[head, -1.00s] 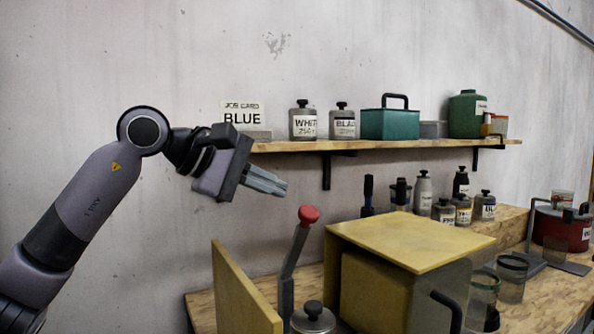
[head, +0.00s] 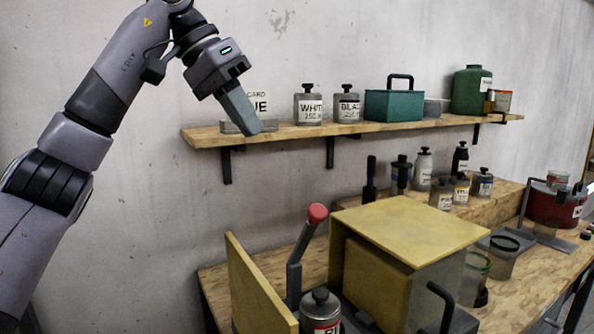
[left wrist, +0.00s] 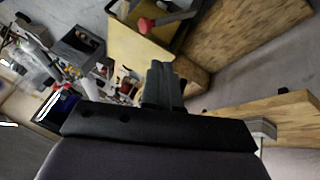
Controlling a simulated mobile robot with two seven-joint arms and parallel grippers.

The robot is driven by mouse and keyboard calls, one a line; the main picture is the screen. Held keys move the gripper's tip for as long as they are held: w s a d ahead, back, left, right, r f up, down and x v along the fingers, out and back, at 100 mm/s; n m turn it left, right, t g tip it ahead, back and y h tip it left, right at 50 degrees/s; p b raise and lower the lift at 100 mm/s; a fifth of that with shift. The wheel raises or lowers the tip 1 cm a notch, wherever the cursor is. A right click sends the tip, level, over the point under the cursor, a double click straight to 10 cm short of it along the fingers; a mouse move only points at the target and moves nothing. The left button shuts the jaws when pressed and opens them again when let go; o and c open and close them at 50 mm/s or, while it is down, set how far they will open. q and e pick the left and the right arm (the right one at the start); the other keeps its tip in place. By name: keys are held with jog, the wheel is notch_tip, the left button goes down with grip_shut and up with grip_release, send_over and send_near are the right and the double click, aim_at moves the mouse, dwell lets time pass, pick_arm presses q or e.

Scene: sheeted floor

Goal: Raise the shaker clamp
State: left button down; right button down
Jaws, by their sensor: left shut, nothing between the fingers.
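The shaker is a yellow-topped box (head: 408,230) on the bench, with a red-knobbed lever (head: 304,245) standing tilted at its left; I take this lever for the clamp handle. The red knob also shows in the left wrist view (left wrist: 146,25). A grey tin with a black cap (head: 320,308) stands by the lever's foot, partly cut off by the frame. My left gripper (head: 248,120) is shut and empty, pointing down in front of the shelf, above and left of the lever and apart from it. Its fingers show in the left wrist view (left wrist: 162,88). My right gripper is out of view.
A yellow panel (head: 258,290) stands upright left of the lever. The wall shelf (head: 290,133) carries a job card, WHITE and BLACK tins, a teal box (head: 393,105) and a green canister (head: 472,90). Several bottles stand behind the shaker. Open air lies between gripper and lever.

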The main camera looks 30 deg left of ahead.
pick_arm(q)
jog(key=s+d+b+x, duration=0.1)
jog(key=d+x, duration=0.1)
jog(key=x, duration=1.1)
jog(key=shift+d, duration=0.15)
